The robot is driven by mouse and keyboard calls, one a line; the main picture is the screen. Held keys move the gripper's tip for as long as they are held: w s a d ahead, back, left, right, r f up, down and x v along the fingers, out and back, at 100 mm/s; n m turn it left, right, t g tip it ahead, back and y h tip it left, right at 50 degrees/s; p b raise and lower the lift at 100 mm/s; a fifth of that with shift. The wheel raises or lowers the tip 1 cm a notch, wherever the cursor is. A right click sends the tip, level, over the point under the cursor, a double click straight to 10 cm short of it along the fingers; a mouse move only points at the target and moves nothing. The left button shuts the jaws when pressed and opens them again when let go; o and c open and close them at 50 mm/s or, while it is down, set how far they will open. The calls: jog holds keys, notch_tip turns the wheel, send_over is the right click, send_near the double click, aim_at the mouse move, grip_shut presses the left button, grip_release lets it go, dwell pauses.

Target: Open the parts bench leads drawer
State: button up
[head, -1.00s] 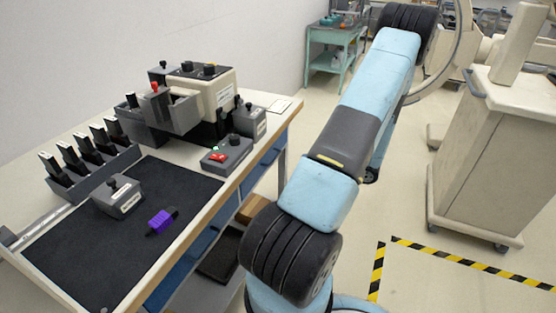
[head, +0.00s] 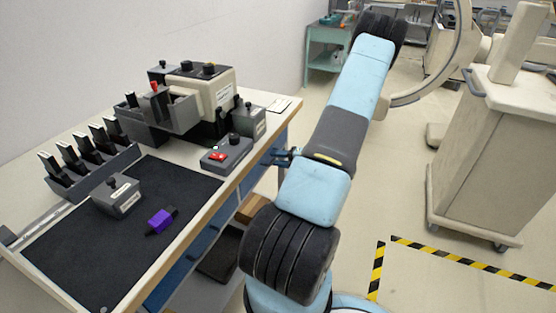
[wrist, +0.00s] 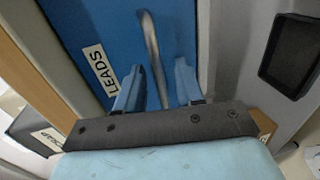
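The leads drawer (wrist: 90,25) is a blue front with a white "LEADS" label (wrist: 100,70) in the wrist view. Its pale metal bar handle (wrist: 150,50) runs between the two blue fingers of my gripper (wrist: 158,85). The fingers are apart, one on each side of the handle, with visible gaps. In the head view my gripper (head: 287,156) is partly hidden by my arm, beside the blue drawer fronts under the parts bench (head: 262,143). The drawer looks shut, though its edges are only partly seen.
The bench top holds a black mat (head: 100,245), a grey box with a red button (head: 225,154) and a purple-and-black part (head: 161,221). A dark bin (head: 218,262) sits below. A beige covered cart (head: 478,170) stands at right; floor between is clear.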

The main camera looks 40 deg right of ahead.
jog(key=shift+c, duration=0.2)
grip_shut()
dwell(0.5)
